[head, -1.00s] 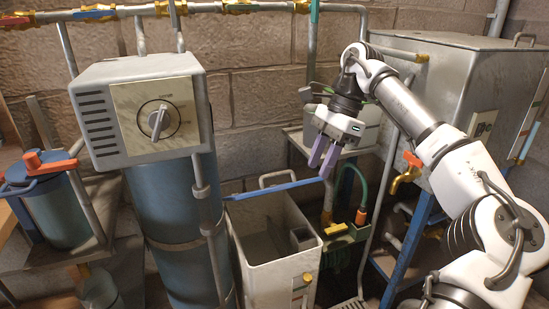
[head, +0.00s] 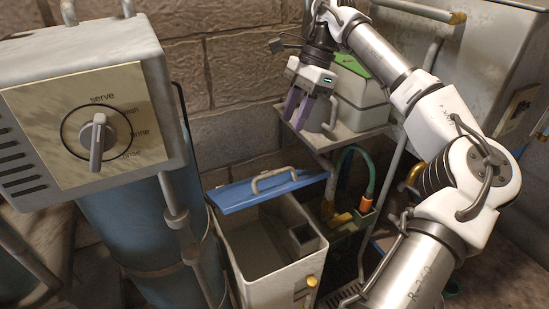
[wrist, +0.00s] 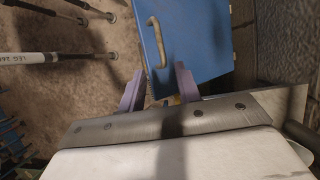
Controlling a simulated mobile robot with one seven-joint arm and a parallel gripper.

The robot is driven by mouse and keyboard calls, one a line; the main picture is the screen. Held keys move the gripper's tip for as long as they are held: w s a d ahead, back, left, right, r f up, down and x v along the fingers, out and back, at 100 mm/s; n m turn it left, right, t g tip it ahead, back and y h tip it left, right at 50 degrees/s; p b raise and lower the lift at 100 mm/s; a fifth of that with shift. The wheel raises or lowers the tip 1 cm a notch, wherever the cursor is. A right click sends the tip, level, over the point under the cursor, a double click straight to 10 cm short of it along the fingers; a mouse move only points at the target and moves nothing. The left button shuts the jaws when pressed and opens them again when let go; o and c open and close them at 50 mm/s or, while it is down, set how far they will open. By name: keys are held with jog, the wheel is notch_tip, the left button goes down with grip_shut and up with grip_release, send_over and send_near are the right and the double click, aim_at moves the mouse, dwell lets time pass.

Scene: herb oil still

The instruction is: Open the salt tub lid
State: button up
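The salt tub (head: 262,275) is a pale, open-topped box low in the middle of the head view, its inside visible. A blue lid (head: 240,196) with a grey bar handle (head: 275,178) lies at the tub's back edge, leaving the front of the opening uncovered. I cannot tell how far it is tilted. My gripper (head: 294,121) points down above and behind the lid, apart from it. Its two purple fingers are spread with nothing between them. In the wrist view the lid (wrist: 205,40) lies beyond my open fingers (wrist: 159,70), with its handle (wrist: 155,42) near the left edge.
A dial box (head: 95,110) on a blue cylinder stands left of the tub. A shelf (head: 340,138) holding a white box with a green top (head: 352,66) is close behind my gripper. A green hose (head: 362,160) hangs right of the tub. The brick wall is behind.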

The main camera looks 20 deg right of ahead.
aim_at(273, 172)
jog(key=x, duration=1.2)
jog(key=shift+f, duration=0.15)
grip_shut()
